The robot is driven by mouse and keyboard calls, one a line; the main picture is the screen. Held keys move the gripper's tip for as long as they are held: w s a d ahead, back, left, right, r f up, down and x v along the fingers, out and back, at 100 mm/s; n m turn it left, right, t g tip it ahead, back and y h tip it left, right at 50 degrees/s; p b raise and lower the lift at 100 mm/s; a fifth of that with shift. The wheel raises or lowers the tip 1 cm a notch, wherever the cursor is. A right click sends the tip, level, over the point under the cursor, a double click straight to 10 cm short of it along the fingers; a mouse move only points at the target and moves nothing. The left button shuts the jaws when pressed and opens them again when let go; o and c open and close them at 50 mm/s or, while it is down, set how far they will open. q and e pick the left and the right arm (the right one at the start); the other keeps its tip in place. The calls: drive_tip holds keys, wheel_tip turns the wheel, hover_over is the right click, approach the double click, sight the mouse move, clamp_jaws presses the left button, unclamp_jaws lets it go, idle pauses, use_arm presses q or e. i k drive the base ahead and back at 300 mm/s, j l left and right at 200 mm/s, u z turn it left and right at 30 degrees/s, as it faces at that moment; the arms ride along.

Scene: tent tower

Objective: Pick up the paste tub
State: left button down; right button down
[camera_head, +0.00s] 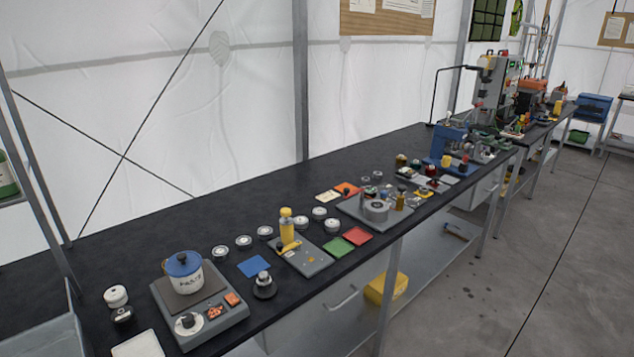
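The paste tub (194,281) is a white tub with dark lettering and a blue lid (183,263) with a knob. It stands upright on the dark plate of a grey device (217,327) at the near left of the long black bench (130,243). The device's front has a round dial (188,323) and orange parts. Neither of my grippers shows in the head view.
Small round jars (116,296) stand left of the device, and a white pad (138,345) lies in front of them. A blue square (254,266) and a grey board with a yellow bottle (286,222) are to the right. Machines crowd the far end.

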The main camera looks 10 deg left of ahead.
sight(189, 284)
drive_tip(key=i+l+u, duration=0.15)
drive_tip(key=u, duration=0.25)
drive_tip(key=i+l+u, duration=0.1)
drive_tip(key=u, duration=0.25)
drive_tip(key=l+u, duration=0.4)
drive_tip(key=i+l+u, duration=0.15)
drive_tip(key=u, duration=0.2)
